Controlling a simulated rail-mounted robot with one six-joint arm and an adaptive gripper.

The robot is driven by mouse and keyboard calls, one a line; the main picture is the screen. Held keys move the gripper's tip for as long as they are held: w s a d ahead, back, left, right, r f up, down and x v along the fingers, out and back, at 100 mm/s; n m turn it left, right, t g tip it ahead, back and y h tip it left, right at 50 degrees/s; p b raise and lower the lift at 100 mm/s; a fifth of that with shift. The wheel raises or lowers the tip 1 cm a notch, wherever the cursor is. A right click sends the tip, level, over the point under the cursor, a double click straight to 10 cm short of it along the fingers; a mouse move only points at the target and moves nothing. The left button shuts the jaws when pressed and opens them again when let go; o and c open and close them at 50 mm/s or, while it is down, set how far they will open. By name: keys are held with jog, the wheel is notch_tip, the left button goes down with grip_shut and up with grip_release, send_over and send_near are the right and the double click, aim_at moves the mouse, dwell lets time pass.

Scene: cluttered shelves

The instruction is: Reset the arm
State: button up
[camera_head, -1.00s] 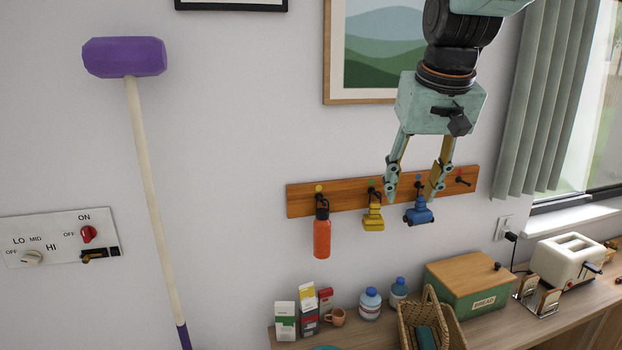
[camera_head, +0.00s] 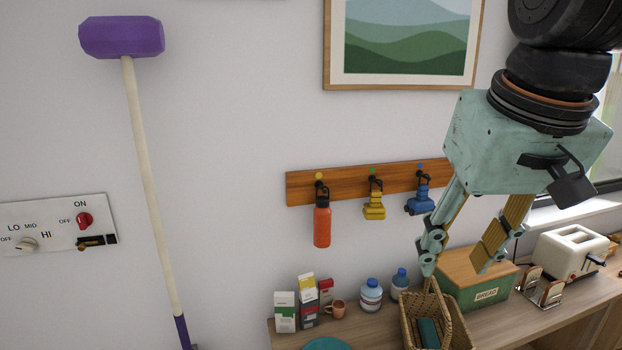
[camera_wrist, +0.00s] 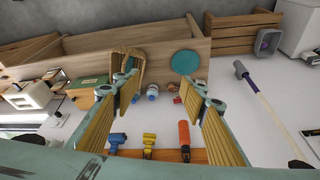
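My gripper (camera_head: 458,268) hangs at the right of the head view, fingers pointing down and spread apart with nothing between them. It appears nearer the camera than the bread box behind it. In the wrist view my gripper (camera_wrist: 165,92) is also open, and both fingers frame the wall and counter. An orange bottle (camera_head: 322,226), a yellow item (camera_head: 374,206) and a blue toy-like item (camera_head: 419,202) hang from the wooden hook rail (camera_head: 345,188). My gripper is apart from them.
The counter holds a wicker basket (camera_head: 410,318), green bread box (camera_head: 452,288), toaster (camera_head: 570,252), blue-capped jars (camera_head: 371,296) and cartons (camera_head: 285,312). A purple mallet (camera_head: 122,38) and a switch panel (camera_head: 60,222) are at the left. The wall between mallet and rail is clear.

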jog(key=s+f+b, duration=0.1)
jog(key=s+f, duration=0.3)
jog(key=s, duration=0.3)
jog(key=s+f+b, duration=0.1)
jog(key=s+f, duration=0.3)
jog(key=s, duration=0.3)
jog(key=shift+s+f+b, duration=0.25)
jog(key=shift+s+b, duration=0.1)
dwell(1.7)
